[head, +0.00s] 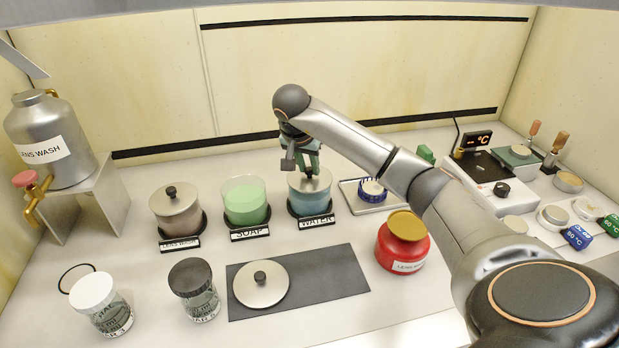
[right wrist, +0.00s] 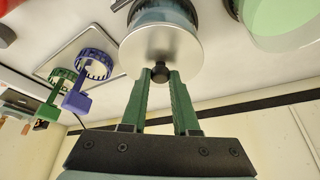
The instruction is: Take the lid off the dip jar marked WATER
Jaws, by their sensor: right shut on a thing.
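The dip jar marked WATER (head: 306,208) holds blue liquid and stands in a dark holder at the back middle. Its round metal lid (head: 318,183) is at the jar's top, partly hidden by my gripper in the head view. My right gripper (head: 309,170) comes down from above and is shut on the lid's black knob. In the right wrist view the green fingers (right wrist: 160,82) close around the knob (right wrist: 160,73), with the lid (right wrist: 150,48) level against the jar (right wrist: 158,16). I cannot tell whether there is a gap beneath the lid. My left gripper is not in view.
The open SOAP jar (head: 245,203) stands left of WATER, with the lidded LENS WASH jar (head: 176,214) beyond it. Another metal lid (head: 261,292) lies on the dark mat (head: 335,275), whose right part is bare. A red jar (head: 403,245) and a tray (head: 359,206) are right.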

